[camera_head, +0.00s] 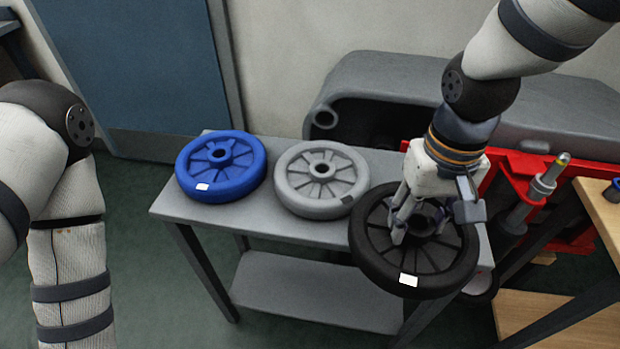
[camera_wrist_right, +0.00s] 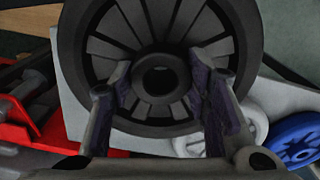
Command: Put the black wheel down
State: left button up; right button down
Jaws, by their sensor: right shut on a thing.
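The black wheel (camera_head: 437,273) is at the right end of the grey table (camera_head: 290,229), with part of its rim past the front edge. I cannot tell whether it touches the table top. My right gripper (camera_head: 418,226) is shut on the wheel's hub from above. In the right wrist view the black wheel (camera_wrist_right: 75,60) fills the upper middle, with the right gripper's fingers (camera_wrist_right: 160,105) on both sides of the hub. My left arm is at the left of the head view; its gripper is out of frame.
A grey wheel (camera_head: 321,201) lies in the middle of the table, and a blue wheel (camera_head: 222,188) lies at its left end. A large grey tank (camera_head: 420,80) stands behind the table. A red frame (camera_head: 520,166) and a wooden surface (camera_head: 603,205) are at the right.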

jog(key=shift+w+a+r, duration=0.1)
jog(key=shift+w+a, duration=0.1)
jog(key=shift+a, duration=0.1)
jog(key=shift+n, duration=0.9)
jog(key=d+r, duration=0.2)
jog(key=d, duration=0.1)
jog(key=d+r, duration=0.3)
jog(key=s+d+r, duration=0.1)
jog(key=d+r, duration=0.1)
jog(key=d, duration=0.1)
jog(key=shift+d+r, duration=0.2)
jog(key=w+f, duration=0.3)
jog(key=w, duration=0.1)
jog(key=w+f+b, duration=0.1)
jog(key=w+f, duration=0.2)
jog(key=w, duration=0.2)
jog(key=w+f+b, duration=0.1)
jog(key=w+f, duration=0.3)
jog(key=shift+w+d, duration=0.25)
jog(key=shift+w, duration=0.1)
jog(key=f+b, duration=0.1)
jog(key=f, duration=0.2)
jog(key=shift+w+f, duration=0.1)
jog(key=shift+w, duration=0.1)
pick_arm(q)
jog(key=shift+g, duration=0.8)
jog(key=s+f, duration=0.3)
jog(key=shift+s+a+f, duration=0.2)
jog(key=shift+a+f, duration=0.1)
jog(key=shift+a, duration=0.05)
